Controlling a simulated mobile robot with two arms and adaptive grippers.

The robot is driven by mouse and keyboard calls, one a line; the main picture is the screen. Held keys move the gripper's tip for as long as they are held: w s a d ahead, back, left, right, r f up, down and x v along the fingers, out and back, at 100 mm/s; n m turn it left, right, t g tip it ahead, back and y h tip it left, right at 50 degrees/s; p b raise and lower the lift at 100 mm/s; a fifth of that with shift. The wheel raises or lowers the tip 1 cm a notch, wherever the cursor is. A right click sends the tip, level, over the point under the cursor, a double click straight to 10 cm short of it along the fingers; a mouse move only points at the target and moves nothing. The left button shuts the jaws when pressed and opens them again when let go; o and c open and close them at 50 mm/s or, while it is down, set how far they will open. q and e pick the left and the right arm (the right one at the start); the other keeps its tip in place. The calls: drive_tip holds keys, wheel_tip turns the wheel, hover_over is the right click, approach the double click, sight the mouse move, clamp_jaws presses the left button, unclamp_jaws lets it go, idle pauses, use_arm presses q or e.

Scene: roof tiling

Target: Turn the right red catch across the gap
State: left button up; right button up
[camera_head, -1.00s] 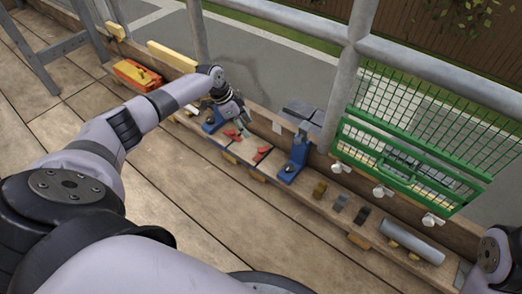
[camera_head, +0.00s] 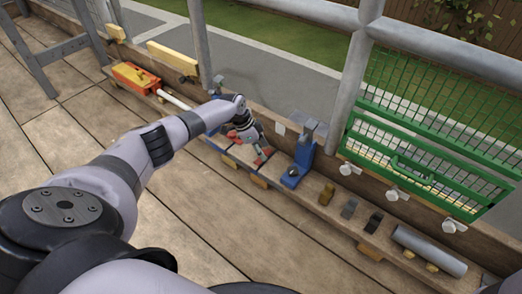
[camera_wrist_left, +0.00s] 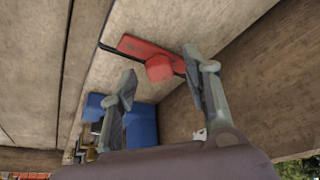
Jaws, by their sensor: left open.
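The right red catch (camera_head: 262,156) sits on the narrow plank, beside my left gripper (camera_head: 254,142). In the left wrist view the catch (camera_wrist_left: 135,47) is a flat red bar with a round red knob (camera_wrist_left: 159,68). It lies roughly along a thin dark gap (camera_wrist_left: 109,48) in the wood. My left gripper (camera_wrist_left: 160,64) is open, with one finger on each side of the knob; I cannot tell whether they touch it. The other red catch (camera_head: 232,134) is partly hidden by my left arm. My right gripper is out of view.
A blue stand (camera_head: 300,162) is close to the right of the catch. Several small blocks and a grey tube (camera_head: 428,251) lie farther right. A green mesh panel (camera_head: 425,160) hangs at the railing. An orange tray (camera_head: 135,77) is at the left. The deck in front is clear.

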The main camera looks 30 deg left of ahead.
use_arm(q)
drive_tip(key=shift+c, duration=0.5)
clamp_jaws()
